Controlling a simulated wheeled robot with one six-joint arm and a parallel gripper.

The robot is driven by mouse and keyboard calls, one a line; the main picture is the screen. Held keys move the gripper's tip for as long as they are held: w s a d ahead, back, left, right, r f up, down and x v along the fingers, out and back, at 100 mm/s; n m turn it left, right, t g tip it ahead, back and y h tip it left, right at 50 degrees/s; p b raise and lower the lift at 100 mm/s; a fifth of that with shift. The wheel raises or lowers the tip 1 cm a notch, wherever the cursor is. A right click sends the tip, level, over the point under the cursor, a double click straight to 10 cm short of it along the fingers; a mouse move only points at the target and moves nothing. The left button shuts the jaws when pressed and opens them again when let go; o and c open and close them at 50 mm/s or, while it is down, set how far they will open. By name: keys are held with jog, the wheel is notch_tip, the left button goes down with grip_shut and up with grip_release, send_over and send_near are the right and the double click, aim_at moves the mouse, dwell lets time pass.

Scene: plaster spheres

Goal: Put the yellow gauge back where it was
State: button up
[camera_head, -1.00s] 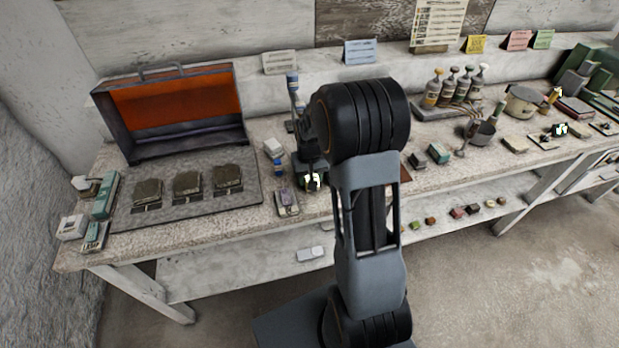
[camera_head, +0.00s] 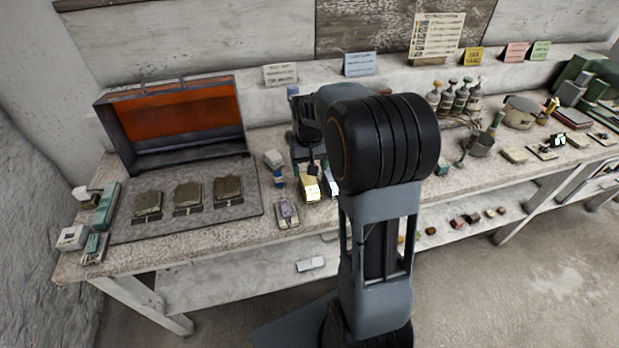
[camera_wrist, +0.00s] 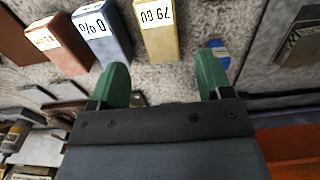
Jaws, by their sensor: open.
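The yellow gauge (camera_head: 309,188) stands on the stone bench top, near the front edge. In the wrist view it is a yellow block (camera_wrist: 160,34) with a white "79 GU" label, seen upside down. My gripper (camera_wrist: 162,70) is open, and its two green fingers are spread apart. The yellow gauge lies just beyond the fingertips, roughly in line with the gap, and neither finger is seen touching it. A grey gauge (camera_wrist: 101,32) labelled "0%" and a copper-brown one (camera_wrist: 58,43) stand in a row beside it. In the head view my arm hides part of this row.
An open case with an orange lining (camera_head: 178,108) and a grey mat (camera_head: 237,207) lie to the left. Bottles (camera_head: 447,98) and a pot (camera_head: 521,111) stand right.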

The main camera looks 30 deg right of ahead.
jog(key=shift+r, duration=0.95)
jog(key=s+a+r+n+t, duration=0.1)
jog(key=s+a+r, duration=0.1)
jog(key=s+a, duration=0.3)
jog(key=s+a+r+n+t, duration=0.1)
jog(key=s+a, duration=0.3)
jog(key=s, duration=0.7)
jog(key=shift+a+r+n+t, duration=0.3)
jog(key=shift+a+r+t, duration=0.15)
jog(key=shift+t, duration=0.35)
jog(key=shift+d, duration=0.1)
jog(key=shift+r, duration=0.3)
